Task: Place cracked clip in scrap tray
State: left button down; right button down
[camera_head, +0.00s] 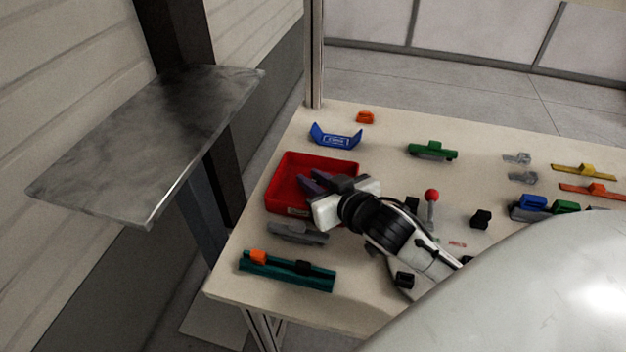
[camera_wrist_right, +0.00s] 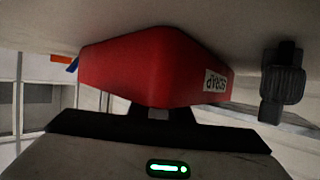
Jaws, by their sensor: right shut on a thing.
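The red scrap tray (camera_head: 272,188) sits on the left part of the table. In the right wrist view its red wall (camera_wrist_right: 140,68) fills the middle, with a white SCRAP label upside down. My right gripper (camera_head: 318,183) reaches over the tray from the right, its dark fingers above the tray's interior. In the right wrist view the fingers (camera_wrist_right: 158,112) are closed on a small grey piece, seemingly the clip (camera_wrist_right: 158,115). It is mostly hidden and no crack can be made out. My left gripper is not in view.
Near the tray lie a blue bracket (camera_head: 336,138), a grey part (camera_head: 296,233) and a teal rail (camera_head: 290,273) with orange and black clips. A red-knobbed lever (camera_head: 432,197) stands right of the gripper. A green part (camera_head: 432,151) lies farther back. A metal shelf (camera_head: 145,140) is at left.

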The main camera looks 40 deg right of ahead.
jog(key=c, duration=2.1)
grip_release()
jog(key=shift+f, duration=0.15)
jog(key=o, duration=0.5)
jog(key=shift+s+r, duration=0.15)
jog(key=shift+r, duration=0.1)
jog(key=v, duration=1.1)
jog(key=shift+s+r, duration=0.1)
jog(key=shift+s, duration=0.25)
